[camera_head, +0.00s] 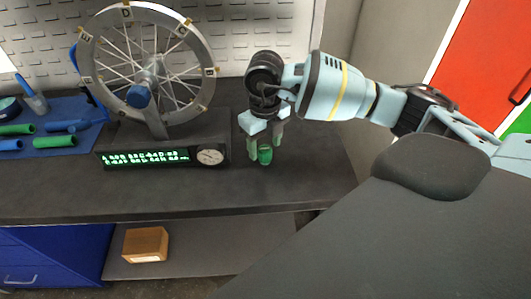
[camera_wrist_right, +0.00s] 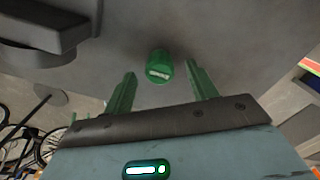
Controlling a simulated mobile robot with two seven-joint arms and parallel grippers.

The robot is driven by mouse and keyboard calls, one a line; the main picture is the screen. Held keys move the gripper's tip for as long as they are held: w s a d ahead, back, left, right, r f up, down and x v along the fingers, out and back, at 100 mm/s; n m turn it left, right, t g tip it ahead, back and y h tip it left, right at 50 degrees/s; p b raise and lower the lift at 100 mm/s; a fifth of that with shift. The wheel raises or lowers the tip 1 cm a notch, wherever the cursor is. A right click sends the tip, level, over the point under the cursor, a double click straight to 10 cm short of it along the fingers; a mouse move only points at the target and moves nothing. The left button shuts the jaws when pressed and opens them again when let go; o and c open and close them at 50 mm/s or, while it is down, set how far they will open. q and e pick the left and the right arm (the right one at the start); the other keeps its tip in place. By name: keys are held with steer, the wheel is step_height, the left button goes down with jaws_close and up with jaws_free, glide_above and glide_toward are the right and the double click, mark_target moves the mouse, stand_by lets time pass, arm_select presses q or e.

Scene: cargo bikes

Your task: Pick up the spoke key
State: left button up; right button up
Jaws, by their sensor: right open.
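The spoke key (camera_head: 265,155) is a small green cylinder standing on the dark bench top, right of the wheel stand. My right gripper (camera_head: 265,146) points down over it, open, with its green fingers to either side of the key. In the right wrist view the key (camera_wrist_right: 158,66) shows a pale marking on its end and lies between the two fingertips (camera_wrist_right: 161,73). Gaps show on both sides, and the fingers do not appear to touch it. My left gripper is not in view.
A spoked wheel (camera_head: 150,70) stands in a truing stand (camera_head: 165,152) with a lit display and dial, close left of my gripper. A blue mat (camera_head: 75,140) holds green and blue tools. A cardboard box (camera_head: 145,245) sits on the lower shelf. Perforated panel behind.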

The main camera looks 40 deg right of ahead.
steer(key=shift+f, duration=0.9)
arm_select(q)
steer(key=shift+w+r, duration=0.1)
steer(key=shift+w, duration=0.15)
arm_select(e)
steer(key=shift+f, duration=0.1)
steer(key=c, duration=1.1)
